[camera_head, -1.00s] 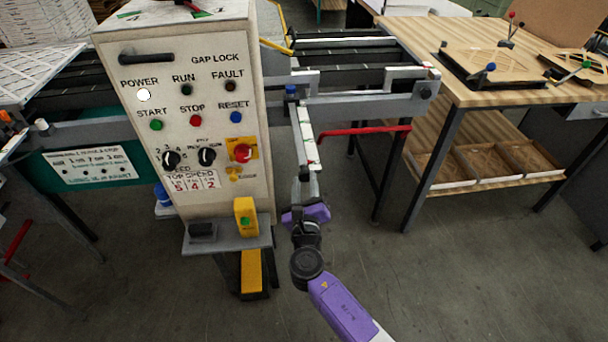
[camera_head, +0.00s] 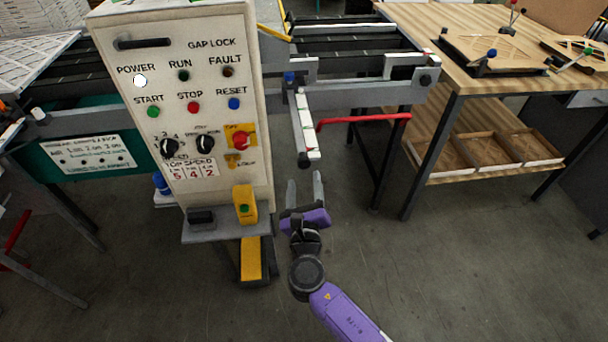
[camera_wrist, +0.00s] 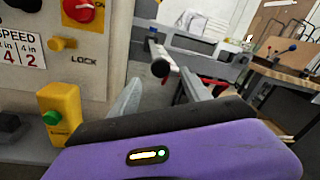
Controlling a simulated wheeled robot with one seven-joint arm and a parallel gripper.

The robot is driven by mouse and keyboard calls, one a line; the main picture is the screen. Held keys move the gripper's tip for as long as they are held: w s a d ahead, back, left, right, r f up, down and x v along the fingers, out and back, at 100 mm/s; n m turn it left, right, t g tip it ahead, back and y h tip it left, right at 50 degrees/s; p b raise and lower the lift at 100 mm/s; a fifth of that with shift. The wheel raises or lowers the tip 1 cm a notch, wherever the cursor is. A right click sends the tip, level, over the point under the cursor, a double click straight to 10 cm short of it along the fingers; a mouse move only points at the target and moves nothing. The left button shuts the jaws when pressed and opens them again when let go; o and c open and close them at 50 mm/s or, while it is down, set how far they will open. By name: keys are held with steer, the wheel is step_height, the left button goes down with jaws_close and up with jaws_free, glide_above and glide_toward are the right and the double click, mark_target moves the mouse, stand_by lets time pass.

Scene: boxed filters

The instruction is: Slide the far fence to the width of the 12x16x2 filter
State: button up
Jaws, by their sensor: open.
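My gripper (camera_head: 304,180) is open and empty, with its two grey fingers spread just in front of a white bar (camera_head: 307,128). The bar sticks out toward me from the machine's grey rail (camera_head: 365,100) and ends in a black knob (camera_head: 304,160). In the wrist view, the black knob (camera_wrist: 160,68) shows beyond and between my gripper's fingers (camera_wrist: 160,92), apart from them. A blue knob (camera_head: 290,78) sits at the bar's far end. I cannot tell for sure which part is the far fence. No 12x16x2 filter can be made out.
A control cabinet (camera_head: 185,110) stands close left of my gripper, with a yellow box (camera_head: 245,204) on its ledge. A red handle (camera_head: 363,121) juts out right of the bar. A wooden workbench (camera_head: 455,85) stands at right.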

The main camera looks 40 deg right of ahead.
steer(key=shift+v, duration=1.4)
